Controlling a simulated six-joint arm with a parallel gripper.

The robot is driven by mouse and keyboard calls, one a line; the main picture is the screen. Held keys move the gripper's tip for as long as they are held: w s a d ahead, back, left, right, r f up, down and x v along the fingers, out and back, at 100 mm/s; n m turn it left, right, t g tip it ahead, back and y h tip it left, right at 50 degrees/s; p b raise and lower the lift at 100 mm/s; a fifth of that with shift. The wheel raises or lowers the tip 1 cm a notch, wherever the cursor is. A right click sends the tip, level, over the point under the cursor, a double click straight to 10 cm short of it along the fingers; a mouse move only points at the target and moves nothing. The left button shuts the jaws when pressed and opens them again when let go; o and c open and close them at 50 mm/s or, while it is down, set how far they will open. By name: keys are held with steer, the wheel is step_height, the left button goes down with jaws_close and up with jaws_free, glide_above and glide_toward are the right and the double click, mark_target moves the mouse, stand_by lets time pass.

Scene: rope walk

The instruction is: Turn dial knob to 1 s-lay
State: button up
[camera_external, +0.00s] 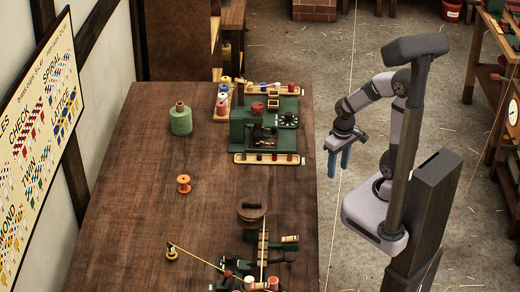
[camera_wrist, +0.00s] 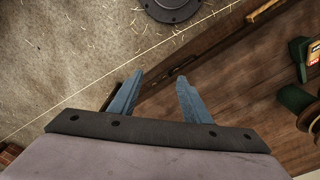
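A green machine (camera_external: 240,133) stands at the far right part of the table. A black dial with pale marks (camera_external: 288,120) sits on its right side; its lettering and pointer are too small to read. My gripper (camera_external: 338,174) hangs with blue fingers pointing down, off the table's right edge, to the right of and nearer than the dial, touching nothing. In the wrist view the two fingers of my gripper (camera_wrist: 160,78) are spread apart with nothing between them. The dial does not show clearly in the wrist view.
A thin line runs upright between table and arm.

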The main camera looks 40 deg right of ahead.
steer(key=w+d+f+m+t+h+b, duration=0.1)
steer(key=w+d+f+t+b, duration=0.15)
steer(key=w+d, duration=0.45)
steer(key=w+d+f+t+h+b, duration=0.1)
steer(key=w+d+f+t+b, duration=0.15)
steer(key=w, duration=0.85)
steer(key=t+y+b, duration=0.1)
steer(key=t+b, duration=0.5)
steer(key=t, duration=0.1)
glide_toward(289, 115)
steer(key=shift+s+d+f+n, duration=0.1)
steer(key=shift+s+f+n, duration=0.1)
steer(key=shift+f, duration=0.2)
steer(key=shift+s+f+n, duration=0.1)
steer(key=shift+f+n, duration=0.1)
steer(key=shift+f, duration=0.2)
steer(key=shift+w+d+t+y+b, duration=0.2)
steer(key=shift+w+t+y+b, duration=0.2)
steer(key=shift+w+y+b, duration=0.15)
steer(key=shift+w+r, duration=0.15)
steer(key=shift+r, duration=0.05)
steer(key=shift+p+x, duration=0.35)
steer(key=shift+x, duration=3.3)
steer(key=shift+c, duration=0.3)
steer(key=c, duration=1)
